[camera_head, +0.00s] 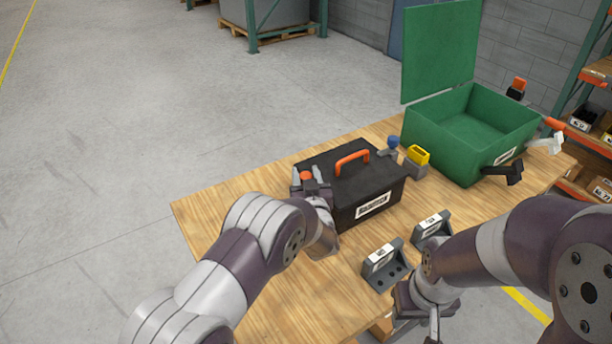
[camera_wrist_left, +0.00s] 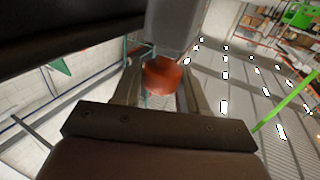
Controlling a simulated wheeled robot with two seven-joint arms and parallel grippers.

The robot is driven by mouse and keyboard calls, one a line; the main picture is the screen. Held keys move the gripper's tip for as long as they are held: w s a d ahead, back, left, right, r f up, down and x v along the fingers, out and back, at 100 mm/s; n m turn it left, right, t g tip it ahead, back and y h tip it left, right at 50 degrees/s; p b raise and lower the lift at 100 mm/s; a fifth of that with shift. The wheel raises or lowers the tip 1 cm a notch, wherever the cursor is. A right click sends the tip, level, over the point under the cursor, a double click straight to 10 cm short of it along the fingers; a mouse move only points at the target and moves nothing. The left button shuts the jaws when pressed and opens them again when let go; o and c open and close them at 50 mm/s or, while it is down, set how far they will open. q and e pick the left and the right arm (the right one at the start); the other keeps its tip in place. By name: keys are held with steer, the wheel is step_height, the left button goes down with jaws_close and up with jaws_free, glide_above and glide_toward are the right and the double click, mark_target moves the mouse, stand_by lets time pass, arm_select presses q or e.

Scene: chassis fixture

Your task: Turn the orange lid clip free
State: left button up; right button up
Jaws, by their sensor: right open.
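A black case (camera_head: 360,195) with an orange handle (camera_head: 352,160) stands on the wooden table. The orange lid clip (camera_head: 306,176) is at the case's left end. My left gripper (camera_head: 308,182) is at that end, with its fingers on either side of the clip. In the left wrist view the clip (camera_wrist_left: 163,76) sits between the two fingertips, which appear to close on its sides. The clip's lower part is hidden. My right gripper (camera_head: 420,318) is open and empty at the table's front edge, partly hidden by its own arm.
Two grey brackets (camera_head: 382,268) stand in front of the case. A blue-topped piece (camera_head: 393,142) and a yellow-topped block (camera_head: 417,160) stand behind its right side. A green box (camera_head: 461,150) with its lid up is at the back right. The table's left end (camera_head: 215,205) is clear.

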arm_select(q)
steer(key=shift+d+f+n+y+b, duration=0.1)
steer(key=shift+f+n+y+b, duration=0.05)
steer(key=shift+n+y+b, duration=0.6)
steer(key=shift+n+g+y, duration=0.25)
steer(key=shift+g+y, duration=0.15)
steer(key=shift+y, duration=0.35)
steer(key=shift+n+y+b, duration=0.3)
steer(key=shift+n+y, duration=0.1)
steer(key=shift+y, duration=0.2)
steer(key=shift+r+g, duration=0.2)
steer(key=shift+g, duration=0.1)
steer(key=o, duration=0.9)
